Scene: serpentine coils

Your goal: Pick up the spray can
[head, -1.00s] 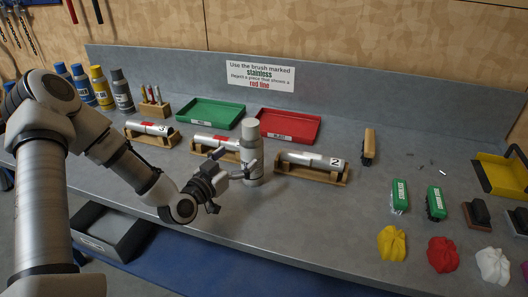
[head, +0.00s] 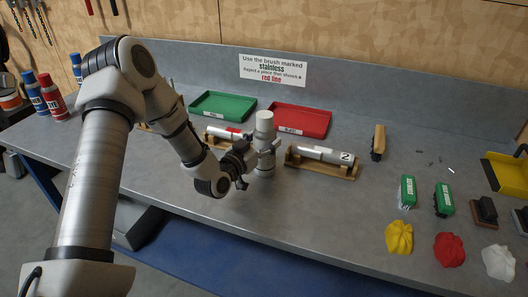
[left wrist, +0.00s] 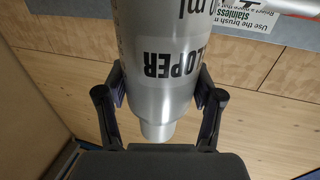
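The spray can (head: 264,140) is a silver-grey cylinder with a paler cap, upright at the front middle of the bench. Its black lettering, ending in "LOPER", shows upside down in the left wrist view (left wrist: 160,65). My left gripper (head: 262,158) reaches it from the left at mid-body. In the left wrist view its two fingers (left wrist: 160,90) lie against both sides of the can, with dark pads at its surface. I cannot tell any gap between the can and the bench. My right gripper is not in view.
Green (head: 222,106) and red (head: 299,120) trays lie farther back. Green brushes (head: 408,190) and crumpled cloths (head: 398,237) lie to the right.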

